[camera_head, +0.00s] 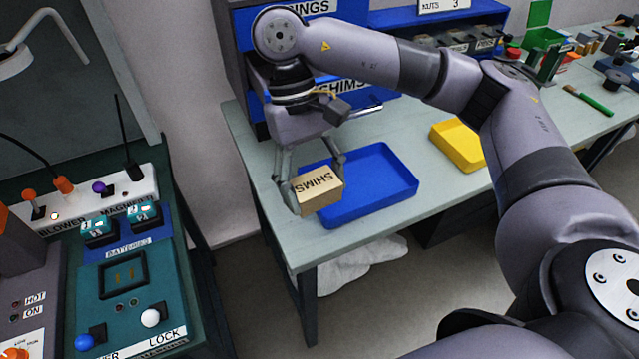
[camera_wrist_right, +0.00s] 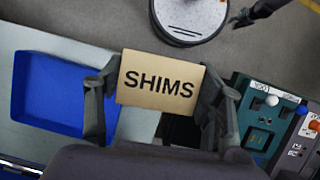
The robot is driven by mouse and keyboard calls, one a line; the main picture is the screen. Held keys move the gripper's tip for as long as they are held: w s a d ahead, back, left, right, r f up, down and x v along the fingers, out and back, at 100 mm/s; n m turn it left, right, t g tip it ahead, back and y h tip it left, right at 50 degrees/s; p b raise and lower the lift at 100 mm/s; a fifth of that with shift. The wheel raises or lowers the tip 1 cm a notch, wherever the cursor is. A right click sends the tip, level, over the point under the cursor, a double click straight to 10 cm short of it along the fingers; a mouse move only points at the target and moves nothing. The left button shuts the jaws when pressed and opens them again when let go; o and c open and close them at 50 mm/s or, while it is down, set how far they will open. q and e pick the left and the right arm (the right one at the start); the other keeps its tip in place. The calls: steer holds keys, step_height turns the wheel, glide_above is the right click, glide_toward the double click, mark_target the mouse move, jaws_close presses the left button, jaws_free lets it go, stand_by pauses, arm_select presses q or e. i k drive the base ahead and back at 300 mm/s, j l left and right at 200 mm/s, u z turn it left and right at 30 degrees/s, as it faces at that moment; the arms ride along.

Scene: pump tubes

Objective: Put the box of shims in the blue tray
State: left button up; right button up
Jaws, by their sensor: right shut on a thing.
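The box of shims (camera_head: 318,190) is a small tan carton marked SHIMS. My right gripper (camera_head: 316,184) is shut on it and holds it above the left end of the blue tray (camera_head: 385,187). In the right wrist view the box (camera_wrist_right: 158,82) sits between the two fingers of my right gripper (camera_wrist_right: 158,95). The blue tray (camera_wrist_right: 50,95) lies to the left of the box there, partly behind a finger, and looks empty. In the head view the box and gripper cover part of its left side. My left gripper is not in view.
A yellow tray (camera_head: 458,147) stands right of the blue tray on the pale table (camera_head: 262,165). Blue labelled drawers (camera_head: 245,60) stand behind. A control panel (camera_head: 130,265) with switches and knobs is at the left, across a gap. Tools lie at the far right.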

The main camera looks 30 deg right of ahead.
mark_target(363, 196)
steer(key=k+l+u, duration=0.1)
steer(key=l+u, duration=0.15)
steer(key=l, duration=0.15)
steer(key=k+l+u, duration=0.2)
steer(key=l, duration=0.2)
steer(key=l+u, duration=0.25)
steer(key=l, duration=0.15)
steer(key=k+l+u, duration=0.25)
steer(key=k+l, duration=0.15)
steer(key=l, duration=0.15)
steer(key=k+l, duration=0.1)
steer(key=l, duration=0.15)
steer(key=k+l, duration=0.15)
steer(key=l, duration=0.15)
